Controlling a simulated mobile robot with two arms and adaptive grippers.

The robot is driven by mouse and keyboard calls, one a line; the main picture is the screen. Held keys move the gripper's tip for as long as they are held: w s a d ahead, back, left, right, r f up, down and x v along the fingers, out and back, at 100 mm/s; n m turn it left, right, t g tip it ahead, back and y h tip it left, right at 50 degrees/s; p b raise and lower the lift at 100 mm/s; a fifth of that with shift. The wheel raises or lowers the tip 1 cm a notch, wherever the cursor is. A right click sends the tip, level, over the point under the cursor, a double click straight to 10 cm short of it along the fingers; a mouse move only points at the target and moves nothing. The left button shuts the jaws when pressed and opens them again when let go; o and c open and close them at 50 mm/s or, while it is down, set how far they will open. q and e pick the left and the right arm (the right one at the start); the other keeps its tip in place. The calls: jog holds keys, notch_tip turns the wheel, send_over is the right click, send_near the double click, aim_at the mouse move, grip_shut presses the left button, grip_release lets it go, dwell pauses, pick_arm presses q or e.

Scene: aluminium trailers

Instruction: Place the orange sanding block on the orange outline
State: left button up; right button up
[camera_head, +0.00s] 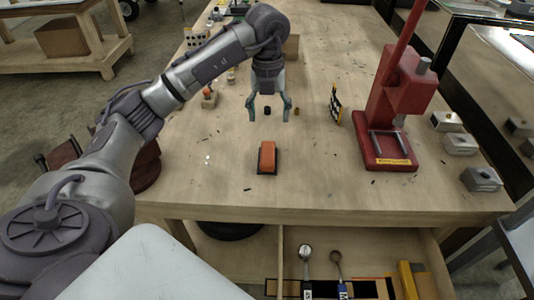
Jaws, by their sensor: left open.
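The orange sanding block (267,156) lies on the wooden workbench (220,190), near the middle of its front part. It has an orange top and a dark edge around its lower part. My left gripper (269,116) is open, points downward and is on the far side of the block, apart from it. A small dark object (267,110) shows between its fingers; I cannot tell that they touch it. I cannot make out an orange outline. My right gripper is not in view.
A red press (395,95) stands on the right of the bench, with a yellow-and-black sign (335,105) beside it. Grey metal blocks (460,143) sit at the right. An open drawer (430,255) below the front edge holds tools. Bench around the block is mostly clear.

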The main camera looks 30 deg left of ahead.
aim_at(268, 147)
pick_arm(q)
notch_tip(268, 147, down, 8)
jog(key=shift+a+f+p, duration=0.15)
jog(key=shift+p, duration=0.5)
jog(key=f, duration=0.1)
jog(key=f+p, duration=0.1)
jog(key=f, duration=0.2)
jog(key=shift+w+a+f+p, duration=0.2)
jog(key=shift+w+f+p, duration=0.15)
jog(key=shift+f+p, duration=0.05)
jog(key=shift+f, duration=0.25)
grip_shut()
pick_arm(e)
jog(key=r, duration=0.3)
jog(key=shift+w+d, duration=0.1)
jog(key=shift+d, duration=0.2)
pick_arm(q)
jog(key=shift+r, duration=0.15)
